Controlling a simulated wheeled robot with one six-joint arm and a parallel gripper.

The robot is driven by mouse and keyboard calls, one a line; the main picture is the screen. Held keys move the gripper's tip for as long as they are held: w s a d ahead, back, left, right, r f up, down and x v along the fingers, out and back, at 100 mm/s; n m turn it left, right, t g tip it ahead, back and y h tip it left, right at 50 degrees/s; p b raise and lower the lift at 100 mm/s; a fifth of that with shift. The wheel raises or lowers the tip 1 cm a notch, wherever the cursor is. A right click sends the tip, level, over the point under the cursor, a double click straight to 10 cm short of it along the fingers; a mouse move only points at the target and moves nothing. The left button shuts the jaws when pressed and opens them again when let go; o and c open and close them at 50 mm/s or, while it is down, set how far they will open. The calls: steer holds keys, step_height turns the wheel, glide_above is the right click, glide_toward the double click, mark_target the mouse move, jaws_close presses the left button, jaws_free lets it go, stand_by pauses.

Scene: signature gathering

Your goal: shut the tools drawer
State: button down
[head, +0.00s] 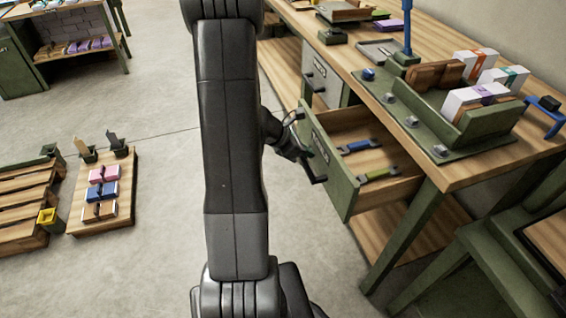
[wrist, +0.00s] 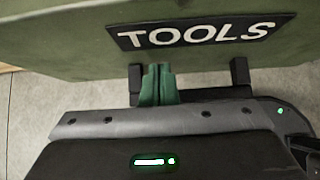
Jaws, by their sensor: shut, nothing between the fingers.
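The tools drawer (head: 340,185) under the workbench is pulled well out, with its green front facing my arm. Its TOOLS label (wrist: 207,33) fills the upper wrist view. A dark bar handle (head: 318,167) stands off the drawer front; its posts also show in the wrist view (wrist: 240,75). My gripper (wrist: 157,84) has its green fingers together, close to the drawer front below the label and beside the left handle post. I cannot tell whether they touch the front. In the head view my arm hides part of the gripper.
Inside the drawer lie a blue tool (head: 358,146) and a yellow-green one (head: 380,173). A closed drawer (head: 320,75) sits farther along the workbench (head: 470,165). A green table (head: 490,260) stands at the lower right. A pallet with blocks (head: 120,215) lies left; floor between is clear.

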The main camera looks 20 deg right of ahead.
steer(key=b, duration=0.2)
glide_above(357, 155)
steer(key=shift+a, duration=0.15)
steer(key=shift+r, duration=0.1)
steer(key=shift+r, duration=0.15)
